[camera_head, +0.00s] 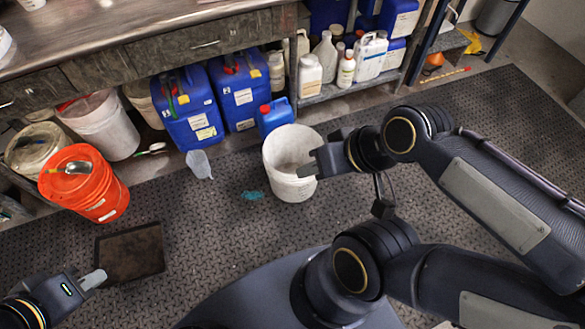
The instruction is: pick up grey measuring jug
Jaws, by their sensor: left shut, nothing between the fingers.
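A pale grey, translucent jug-like vessel (199,164), which looks like the measuring jug, is on the dark patterned floor in front of the blue containers. Its markings are too small to read. My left gripper (94,279) is at the lower left, shut and empty, well below and to the left of the jug. My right gripper (308,170) is over the right rim of a white bucket (287,182), to the right of the jug and apart from it. Its finger gap is not clear, and I cannot tell whether it touches the bucket.
An orange bucket (103,206) with a metal tool on it stands left of the jug. Blue jerrycans (189,118) stand behind it under the workbench (130,25). A teal patch (252,195) and a dark square tray (131,252) lie on the floor. Floor between tray and jug is clear.

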